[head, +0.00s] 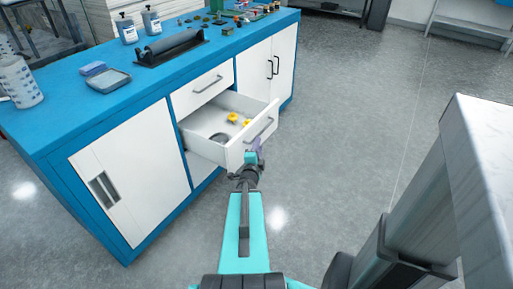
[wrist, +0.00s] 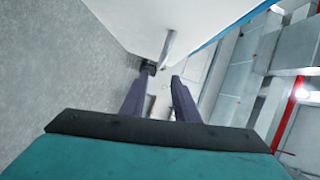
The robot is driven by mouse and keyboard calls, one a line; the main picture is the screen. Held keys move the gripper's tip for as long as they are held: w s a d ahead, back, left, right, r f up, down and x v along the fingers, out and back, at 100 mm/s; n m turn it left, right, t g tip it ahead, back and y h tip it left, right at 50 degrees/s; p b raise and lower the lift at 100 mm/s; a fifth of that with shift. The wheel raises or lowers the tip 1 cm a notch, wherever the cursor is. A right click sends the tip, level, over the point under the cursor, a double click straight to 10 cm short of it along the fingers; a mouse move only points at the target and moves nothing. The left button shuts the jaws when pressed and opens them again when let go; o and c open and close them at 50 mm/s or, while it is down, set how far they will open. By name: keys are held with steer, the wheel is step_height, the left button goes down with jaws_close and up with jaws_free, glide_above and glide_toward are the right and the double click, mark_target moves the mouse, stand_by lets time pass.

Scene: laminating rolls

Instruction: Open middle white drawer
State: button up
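The middle white drawer (head: 226,153) is pulled well out of the blue cabinet. Yellow pieces (head: 233,118) and a dark round item lie inside it. Its bar handle (head: 263,130) is on the front face. My gripper (head: 255,151) is in front of that face, by the handle's near end. In the wrist view, the two purple fingers (wrist: 161,76) stand apart with a gap between them. The silver handle (wrist: 167,48) shows just past the fingertips, its end near the left one. I cannot tell whether they touch it.
A closed drawer (head: 207,85) sits above, with a white door (head: 130,172) on the left and double doors (head: 271,66) on the right. Bottles, a black roller (head: 172,46) and small items stand on the blue top. The grey floor (head: 340,130) right of the drawer is clear.

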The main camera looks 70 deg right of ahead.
steer(key=shift+s+a+r+p, duration=0.1)
steer(key=shift+a+p, duration=0.5)
steer(key=shift+p, duration=0.2)
steer(key=shift+s, duration=0.1)
